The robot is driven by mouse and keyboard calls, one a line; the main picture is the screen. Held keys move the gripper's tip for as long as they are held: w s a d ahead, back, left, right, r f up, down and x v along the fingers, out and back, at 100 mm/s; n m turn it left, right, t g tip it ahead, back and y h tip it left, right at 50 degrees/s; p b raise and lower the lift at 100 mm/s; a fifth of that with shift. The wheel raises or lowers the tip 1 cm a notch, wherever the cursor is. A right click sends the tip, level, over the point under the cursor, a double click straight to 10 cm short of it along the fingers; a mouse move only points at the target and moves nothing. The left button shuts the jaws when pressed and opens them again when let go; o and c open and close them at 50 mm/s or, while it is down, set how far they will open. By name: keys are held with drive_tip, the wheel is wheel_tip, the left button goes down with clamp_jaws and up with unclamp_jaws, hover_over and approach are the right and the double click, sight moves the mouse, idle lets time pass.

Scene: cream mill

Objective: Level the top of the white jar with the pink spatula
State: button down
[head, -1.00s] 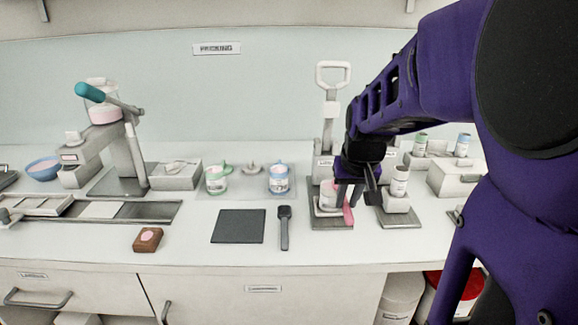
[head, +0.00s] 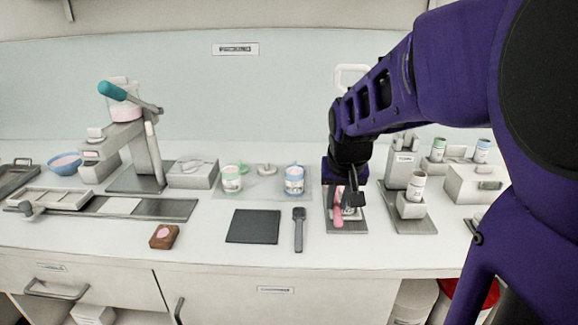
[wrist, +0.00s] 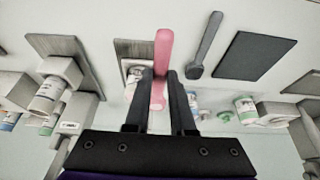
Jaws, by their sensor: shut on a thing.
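My gripper (head: 346,196) is shut on the pink spatula (head: 338,210), over the grey stand (head: 346,227) right of centre. In the wrist view the spatula (wrist: 163,52) sticks out between the two fingers (wrist: 160,80). The white jar (head: 351,211) is on that stand, mostly hidden behind the gripper and spatula. In the wrist view a pale part of the jar (wrist: 132,68) shows just left of the spatula. I cannot tell whether the spatula touches the jar's rim, and the jar's top is hidden.
A dark mat (head: 253,226) and a dark spatula-like tool (head: 299,230) lie left of the stand. Green-labelled (head: 231,179) and blue-labelled (head: 294,181) jars stand behind them. A holder with a white bottle (head: 416,187) is close on the right.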

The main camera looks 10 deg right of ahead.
drive_tip(key=shift+r+p, duration=1.5)
drive_tip(key=shift+r, duration=0.75)
